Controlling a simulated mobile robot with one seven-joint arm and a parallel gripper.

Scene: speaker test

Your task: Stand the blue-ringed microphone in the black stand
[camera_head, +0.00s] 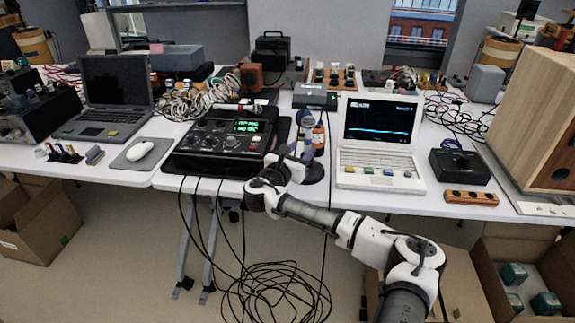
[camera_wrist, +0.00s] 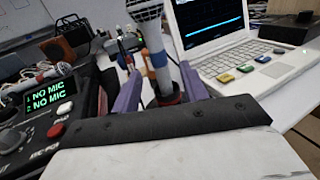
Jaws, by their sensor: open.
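The blue-ringed microphone (camera_wrist: 155,50) is upright with its mesh head at the top, between my gripper's two purple fingers. In the head view the microphone (camera_head: 308,124) rises just beyond my gripper (camera_head: 303,152). My gripper (camera_wrist: 158,82) is open, with a gap showing beside the microphone's body. The black stand (camera_wrist: 166,100) is directly below the microphone, with a red band near its top. The microphone's lower end appears to meet the stand, but how deep it sits is hard to tell. The stand's dark base (camera_head: 315,174) is partly hidden by my gripper.
A black mixer (camera_head: 218,144) is left of the stand; its screen (camera_wrist: 48,105) reads NO MIC on both lines. A white laptop (camera_head: 380,140) is close on the right. Another microphone (camera_wrist: 52,76) lies behind the mixer. Cables hang at the table's front edge.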

